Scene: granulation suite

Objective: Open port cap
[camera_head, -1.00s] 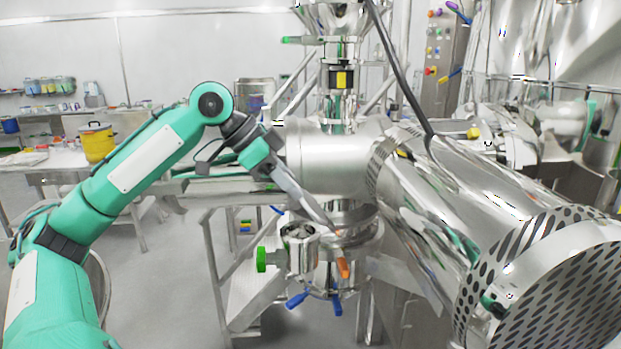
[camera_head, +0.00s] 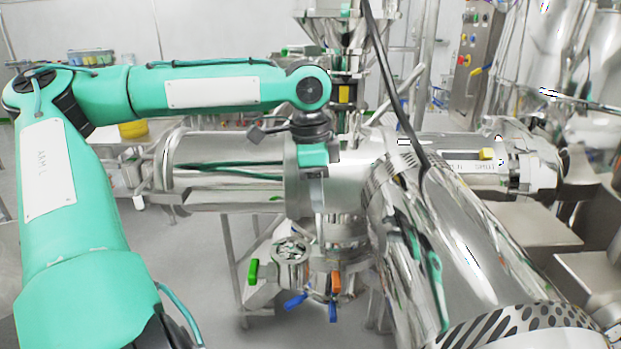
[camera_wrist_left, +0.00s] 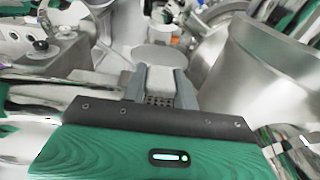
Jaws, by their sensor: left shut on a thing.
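A round steel port (camera_head: 291,250) with a green handle (camera_head: 253,272) stands low in the middle of the head view, beside the vessel's lower outlet. My left gripper (camera_head: 319,225) points down just right of and above this port. In the left wrist view, the left fingers (camera_wrist_left: 160,88) are closed, with a light grey piece between them. A flat grey disc, which looks like the port cap (camera_wrist_left: 160,56), lies just beyond the fingertips. The gripper hides where they meet. My right gripper is not in view.
A large horizontal steel cylinder (camera_head: 225,165) lies behind my left arm. A shiny angled steel duct (camera_head: 440,240) fills the right foreground. An orange handle (camera_head: 335,283) and blue handles (camera_head: 296,300) stick out below the port. Open floor shows at lower left.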

